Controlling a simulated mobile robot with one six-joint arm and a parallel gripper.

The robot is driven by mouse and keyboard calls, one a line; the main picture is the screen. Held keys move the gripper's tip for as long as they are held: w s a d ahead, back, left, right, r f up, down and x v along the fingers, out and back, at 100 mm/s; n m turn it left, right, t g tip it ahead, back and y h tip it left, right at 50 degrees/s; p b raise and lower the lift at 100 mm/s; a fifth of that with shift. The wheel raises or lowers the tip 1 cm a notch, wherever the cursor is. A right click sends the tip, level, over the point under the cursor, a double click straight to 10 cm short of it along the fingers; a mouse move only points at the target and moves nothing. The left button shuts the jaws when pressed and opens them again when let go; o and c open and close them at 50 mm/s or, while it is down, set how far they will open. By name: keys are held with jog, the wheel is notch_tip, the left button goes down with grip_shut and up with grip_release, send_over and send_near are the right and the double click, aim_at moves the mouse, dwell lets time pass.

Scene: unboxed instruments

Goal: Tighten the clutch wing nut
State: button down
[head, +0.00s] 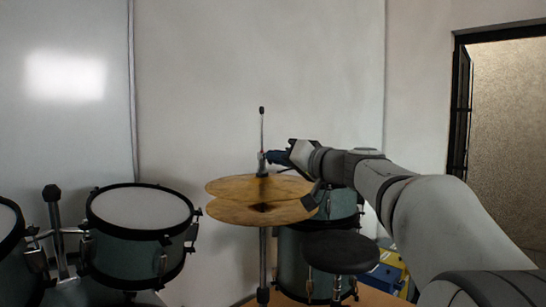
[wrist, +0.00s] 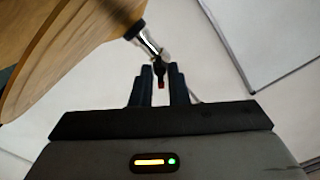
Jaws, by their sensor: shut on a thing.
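The hi-hat clutch (head: 262,164) sits on the rod just above the top cymbal (head: 245,187). In the wrist view the silver clutch (wrist: 149,43) stands out from the cymbal (wrist: 70,45) at the upper left. The wing nut (wrist: 160,72) shows as a small dark piece with a red end beside the clutch. My gripper (head: 269,157) reaches in from the right, level with the clutch. In the wrist view my gripper (wrist: 160,78) has its two dark fingers on either side of the wing nut, shut on it. Finger contact is too small to see clearly.
The bottom cymbal (head: 255,214) lies just below the top one. The thin rod (head: 262,128) rises above the clutch. A drum (head: 140,212) stands at the left, and a round stool (head: 342,252) and another drum (head: 303,258) stand behind and below my arm. The wall behind is bare.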

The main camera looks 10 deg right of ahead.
jog(key=shift+m, duration=0.7)
jog(key=m+p, duration=0.1)
jog(key=m, duration=0.3)
jog(key=shift+m, duration=0.4)
jog(key=m+p, duration=0.1)
jog(key=m, duration=0.2)
jog(key=shift+r+p, duration=0.2)
jog(key=shift+p, duration=0.15)
jog(key=c, duration=1.8)
grip_release()
jog(key=shift+f+m, duration=0.15)
jog(key=shift+m, duration=0.15)
jog(key=o, duration=0.4)
jog(key=shift+c, duration=0.2)
jog(key=shift+s, duration=0.1)
